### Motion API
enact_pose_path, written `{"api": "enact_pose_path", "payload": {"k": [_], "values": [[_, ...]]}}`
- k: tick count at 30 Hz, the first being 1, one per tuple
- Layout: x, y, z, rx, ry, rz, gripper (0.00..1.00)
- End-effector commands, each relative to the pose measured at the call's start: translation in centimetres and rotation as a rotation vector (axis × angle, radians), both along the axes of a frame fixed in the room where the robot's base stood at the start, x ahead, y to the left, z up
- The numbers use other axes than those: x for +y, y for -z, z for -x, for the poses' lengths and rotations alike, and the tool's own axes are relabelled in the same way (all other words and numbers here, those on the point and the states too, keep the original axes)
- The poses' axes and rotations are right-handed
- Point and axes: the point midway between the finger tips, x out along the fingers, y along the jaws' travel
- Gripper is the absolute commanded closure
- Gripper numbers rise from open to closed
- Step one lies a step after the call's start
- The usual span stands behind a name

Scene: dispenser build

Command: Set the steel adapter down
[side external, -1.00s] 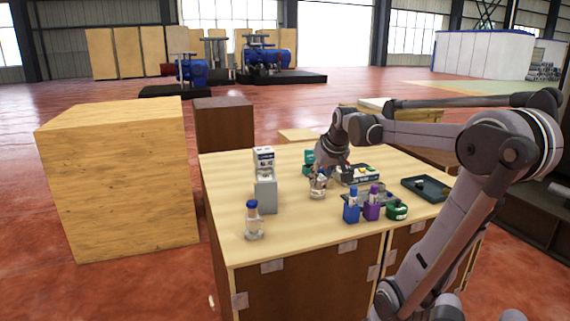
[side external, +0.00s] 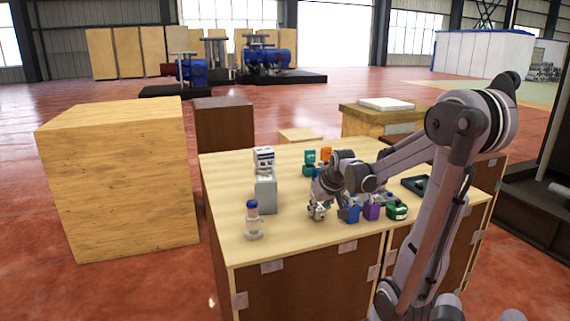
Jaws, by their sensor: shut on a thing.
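My gripper (side external: 320,200) points down over the middle of the tabletop, left of the blue container. It is shut on a small silvery piece (side external: 317,212), which I take to be the steel adapter; the fingers hide much of it. The piece is low, close to the tabletop, but I cannot tell whether it touches the wood. It is too small here to make out its shape.
The wooden table (side external: 240,245) is bare in front. A blue-capped clear bottle (side external: 253,222) and a grey stand (side external: 266,193) are left. Blue (side external: 350,213), purple (side external: 371,209) and green (side external: 397,210) containers stand close on the right. A dark tray (side external: 414,184) lies beyond.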

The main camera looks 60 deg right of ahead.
Motion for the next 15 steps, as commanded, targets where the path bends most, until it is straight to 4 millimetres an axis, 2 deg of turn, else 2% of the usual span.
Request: {"api": "enact_pose_path", "payload": {"k": [14, 15], "values": [[0.01, 0.68, 0.00, -0.001, 0.000, 0.001, 1.00], [0.01, 0.72, 0.00, 0.000, 0.000, 0.000, 0.65]]}}
